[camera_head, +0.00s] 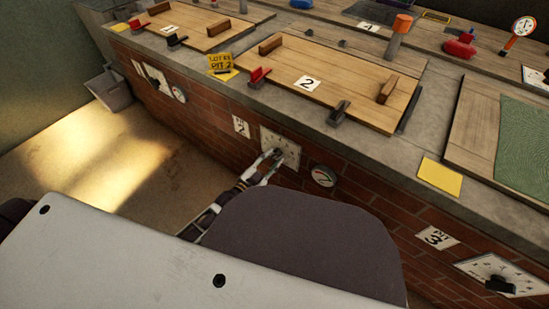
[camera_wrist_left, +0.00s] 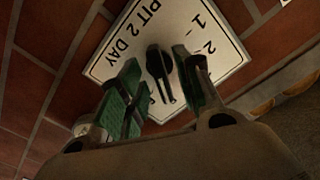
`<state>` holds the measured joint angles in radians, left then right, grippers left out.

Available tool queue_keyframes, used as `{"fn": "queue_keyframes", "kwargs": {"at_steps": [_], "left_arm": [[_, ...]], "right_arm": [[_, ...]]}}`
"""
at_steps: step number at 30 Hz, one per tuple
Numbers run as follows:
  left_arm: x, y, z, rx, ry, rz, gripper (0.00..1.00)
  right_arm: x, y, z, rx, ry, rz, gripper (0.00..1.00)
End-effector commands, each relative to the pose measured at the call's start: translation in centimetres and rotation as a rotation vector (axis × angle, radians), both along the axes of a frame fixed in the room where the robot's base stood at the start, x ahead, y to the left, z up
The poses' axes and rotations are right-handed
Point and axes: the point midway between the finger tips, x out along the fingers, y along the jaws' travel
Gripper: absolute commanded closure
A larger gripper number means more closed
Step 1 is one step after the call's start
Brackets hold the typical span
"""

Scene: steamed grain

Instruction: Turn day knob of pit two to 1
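The day dial of pit two is a white plate (camera_head: 286,141) on the brick front, below the board marked 2. In the left wrist view the plate (camera_wrist_left: 109,67) shows upside down, reading "PIT 2 DAY" with the numbers 1 and 2. Its black knob (camera_wrist_left: 158,64) stands at the plate's middle. My left gripper (camera_head: 270,160) is at the plate. In the wrist view its green-padded fingers (camera_wrist_left: 160,85) are apart, one on each side of the knob. I cannot tell whether a pad touches it. The fingers hide part of the scale. My right gripper is out of view.
A round gauge (camera_head: 323,176) is on the bricks just right of the plate. A "PIT 2" label (camera_head: 241,126) is to its left. The concrete counter edge (camera_head: 330,143) runs above. The pit 3 dial (camera_head: 512,274) is at the lower right.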

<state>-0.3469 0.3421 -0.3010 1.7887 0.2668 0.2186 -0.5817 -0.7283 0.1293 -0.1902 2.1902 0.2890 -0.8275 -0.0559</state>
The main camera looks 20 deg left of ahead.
Motion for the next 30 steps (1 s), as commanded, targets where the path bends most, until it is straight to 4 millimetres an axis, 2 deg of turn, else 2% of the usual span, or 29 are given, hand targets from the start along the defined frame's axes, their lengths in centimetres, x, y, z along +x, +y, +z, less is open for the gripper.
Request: {"fn": "queue_keyframes", "kwargs": {"at_steps": [9,20,27,30], "left_arm": [[1.9,-0.7,0.0,0.0,0.0,0.001,0.66],[2.0,-0.7,0.0,0.001,0.0,0.0,0.66],[2.0,-0.7,0.0,0.0,0.0,0.0,0.94],[2.0,-0.7,0.0,0.0,0.0,0.0,0.95]], "right_arm": [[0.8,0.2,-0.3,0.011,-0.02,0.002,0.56],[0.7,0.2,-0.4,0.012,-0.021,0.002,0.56],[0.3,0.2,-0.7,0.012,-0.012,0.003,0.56],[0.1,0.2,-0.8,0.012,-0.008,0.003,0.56]]}}
